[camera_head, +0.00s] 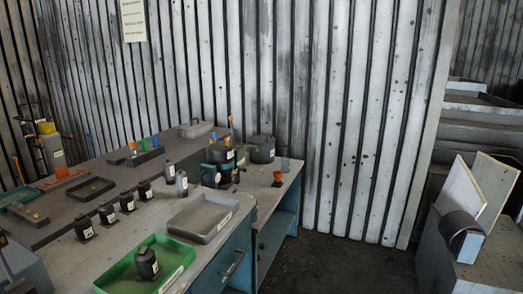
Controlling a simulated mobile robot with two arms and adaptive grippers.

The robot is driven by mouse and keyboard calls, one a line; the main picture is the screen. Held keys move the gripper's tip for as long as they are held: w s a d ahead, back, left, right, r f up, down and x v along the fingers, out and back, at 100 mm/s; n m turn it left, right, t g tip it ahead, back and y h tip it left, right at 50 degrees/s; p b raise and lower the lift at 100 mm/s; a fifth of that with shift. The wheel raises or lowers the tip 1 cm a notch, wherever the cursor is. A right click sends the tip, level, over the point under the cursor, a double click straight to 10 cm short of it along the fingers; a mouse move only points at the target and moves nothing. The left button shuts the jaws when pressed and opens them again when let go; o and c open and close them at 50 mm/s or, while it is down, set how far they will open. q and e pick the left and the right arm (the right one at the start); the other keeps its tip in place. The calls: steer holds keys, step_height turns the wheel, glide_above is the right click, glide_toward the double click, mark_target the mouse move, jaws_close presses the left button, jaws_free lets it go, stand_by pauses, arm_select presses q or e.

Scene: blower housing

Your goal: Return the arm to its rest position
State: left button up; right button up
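Neither of my grippers can be made out in the head view. A dark rounded housing-like assembly (218,165) stands at the back right of the workbench (150,203). A green tray (172,258) at the front holds a small black labelled part (146,264). An empty-looking grey tray (203,217) lies behind it to the right.
Several black labelled parts (107,213) stand in a row on the bench. A dark lidded pot (262,150) stands at the back. A corrugated wall (330,100) closes off the rear. Floor (330,268) is clear right of the bench, before a grey block with leaning boards (492,190).

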arm_select(q)
steer(key=s+a+f+n+g, duration=0.2)
steer(key=s+f+g, duration=0.2)
steer(key=s+f, duration=0.3)
steer(key=s+a+f+n+g+y, duration=0.1)
steer(key=s+a+f+n+g, duration=0.1)
steer(key=s+f+g, duration=0.45)
steer(key=s+a+f+n+g, duration=0.15)
steer(key=s+f, duration=0.25)
steer(key=s, duration=0.5)
step_height(320, 180, down, 28)
steer(key=s+g, duration=0.1)
steer(key=s, duration=0.2)
steer(key=s+a+f+g, duration=0.1)
steer(key=s+a+f, duration=0.2)
steer(key=s+f, duration=1.1)
steer(key=shift+s+a+f+y, duration=0.3)
steer(key=shift+s+a+f, duration=0.1)
steer(key=shift+s, duration=0.5)
steer(key=shift+n, duration=0.25)
